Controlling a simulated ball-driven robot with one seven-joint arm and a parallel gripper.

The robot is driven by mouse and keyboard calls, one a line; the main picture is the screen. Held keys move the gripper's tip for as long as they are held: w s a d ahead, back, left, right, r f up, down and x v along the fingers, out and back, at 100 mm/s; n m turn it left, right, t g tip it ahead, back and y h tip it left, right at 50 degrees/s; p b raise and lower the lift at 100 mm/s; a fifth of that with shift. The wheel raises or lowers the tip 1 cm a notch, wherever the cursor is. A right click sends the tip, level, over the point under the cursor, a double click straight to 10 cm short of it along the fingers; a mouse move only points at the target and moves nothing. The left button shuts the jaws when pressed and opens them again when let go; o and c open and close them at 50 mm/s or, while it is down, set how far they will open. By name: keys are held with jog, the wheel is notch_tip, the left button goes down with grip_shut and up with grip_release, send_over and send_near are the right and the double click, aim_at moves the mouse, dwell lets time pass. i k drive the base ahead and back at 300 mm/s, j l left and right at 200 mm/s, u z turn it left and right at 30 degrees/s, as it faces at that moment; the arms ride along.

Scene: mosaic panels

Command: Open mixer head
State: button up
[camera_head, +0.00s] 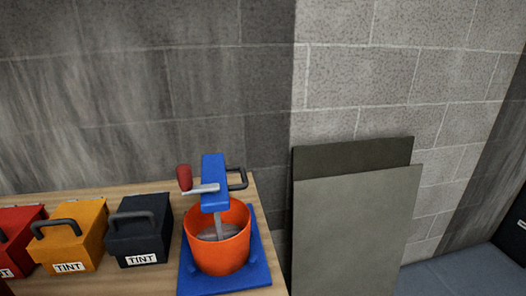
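The mixer stands at the right end of the wooden bench. Its blue head (213,179) is above an orange bucket (220,252), with a grey shaft (219,225) reaching down into the bucket. A crank with a red knob (184,177) sticks out to the left of the head, and a dark handle (237,179) sticks out to its right. The bucket sits on a blue base (226,285). The inside of the bucket looks grey; its contents are hard to tell. My gripper is not in view.
Red (24,222), yellow (78,238) and black (130,239) boxes with handles stand left of the mixer on the bench (155,203). Two grey panels (355,230) lean against the block wall on the right. Floor shows at the lower right.

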aim_at(214, 170)
jog(key=i+l, duration=0.15)
jog(key=l, duration=0.2)
jog(key=i+l, duration=0.2)
jog(key=l, duration=0.2)
jog(key=i+l+u, duration=0.1)
jog(key=l, duration=0.25)
jog(key=i+l, duration=0.2)
jog(key=l, duration=0.2)
jog(key=i+l, duration=0.15)
jog(key=l, duration=0.25)
jog(key=i+l+u, duration=0.1)
jog(key=u, duration=1.3)
jog(key=k+l, duration=0.05)
